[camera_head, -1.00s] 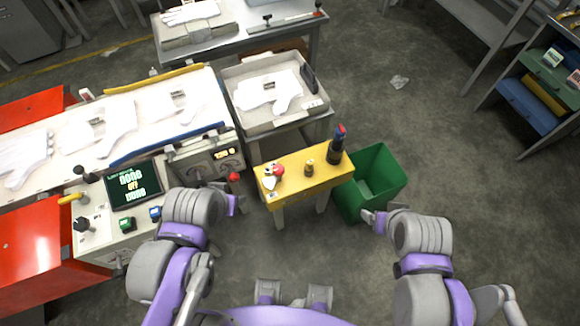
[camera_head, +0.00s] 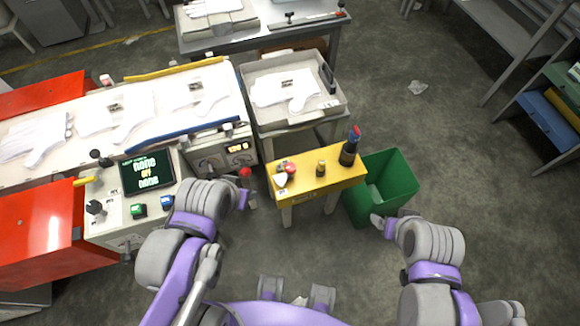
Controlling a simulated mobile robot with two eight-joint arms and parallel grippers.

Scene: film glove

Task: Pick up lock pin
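A small yellow table (camera_head: 345,178) stands ahead of me. On it are a small brass-coloured upright piece (camera_head: 321,168), a red-and-white item (camera_head: 286,170) and a dark holder with red and blue tops (camera_head: 350,147). A red-topped knob or pin (camera_head: 245,173) shows at the table's left, by the machine. I cannot tell which of these is the lock pin. My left gripper (camera_head: 243,197) is just below the red-topped piece in the picture, apparently apart from it. My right gripper (camera_head: 378,221) is by the green bin's front. Both gripper openings are too small to make out.
A green bin (camera_head: 399,179) stands right of the yellow table. A machine with white gloves and a screen (camera_head: 148,173) fills the left. A grey tray (camera_head: 262,122) with a glove is behind the table. Open floor lies to the right.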

